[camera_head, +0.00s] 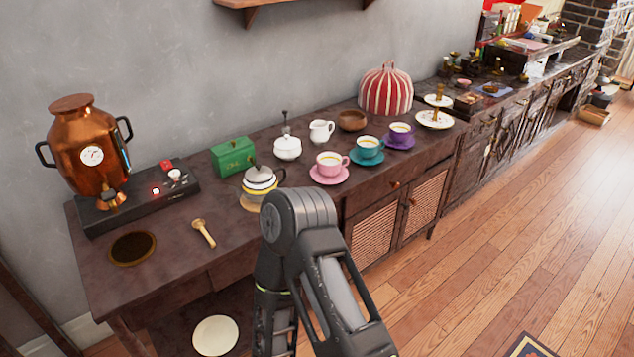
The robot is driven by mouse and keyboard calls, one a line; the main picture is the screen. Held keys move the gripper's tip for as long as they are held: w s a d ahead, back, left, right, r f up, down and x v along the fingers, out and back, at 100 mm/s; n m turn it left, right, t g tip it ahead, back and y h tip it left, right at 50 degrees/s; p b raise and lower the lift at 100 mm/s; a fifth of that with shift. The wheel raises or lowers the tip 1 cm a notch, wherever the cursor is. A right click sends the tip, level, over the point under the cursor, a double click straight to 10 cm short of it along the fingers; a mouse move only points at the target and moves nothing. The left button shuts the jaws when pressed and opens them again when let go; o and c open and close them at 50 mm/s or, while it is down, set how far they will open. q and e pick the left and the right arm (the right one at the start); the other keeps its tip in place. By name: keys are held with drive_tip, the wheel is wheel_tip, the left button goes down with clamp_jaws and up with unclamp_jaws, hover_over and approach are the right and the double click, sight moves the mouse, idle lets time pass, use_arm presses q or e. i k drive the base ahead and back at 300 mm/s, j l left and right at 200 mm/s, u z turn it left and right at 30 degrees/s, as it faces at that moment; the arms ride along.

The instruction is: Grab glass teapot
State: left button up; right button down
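The glass teapot (257,187) stands upright on the dark wooden sideboard (230,262), near its front edge. It has a pale lid with a dark knob, a dark handle on its right side and yellowish liquid low in its body. One of my arms rises from the bottom of the view, and its dark joint is in front of the sideboard, just right of and below the teapot in the picture. The arm overlaps the area close to the teapot's lower right. Neither gripper's fingers show, and I see nothing holding the teapot.
A green tin (233,156) and a white lidded pot (287,147) stand behind the teapot, and a pink cup (329,163) is to its right. A wooden scoop (204,233) lies to its left. A copper urn (85,135) stands at far left.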

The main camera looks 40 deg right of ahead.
sight(255, 192)
drive_tip(key=z, duration=1.1)
drive_tip(key=i+l, duration=0.2)
drive_tip(key=l, duration=0.25)
drive_tip(key=i+l+u, duration=0.1)
drive_tip(key=l, duration=0.4)
drive_tip(key=i+l, duration=0.2)
drive_tip(key=l, duration=0.25)
drive_tip(key=i+l, duration=0.15)
drive_tip(key=l, duration=0.35)
drive_tip(key=i+l+u, duration=0.1)
drive_tip(key=l, duration=0.35)
drive_tip(key=i+l, duration=0.2)
drive_tip(key=l, duration=0.3)
drive_tip(key=i+l+u, duration=0.1)
drive_tip(key=l, duration=0.4)
drive_tip(key=i+l, duration=0.2)
drive_tip(key=l, duration=0.3)
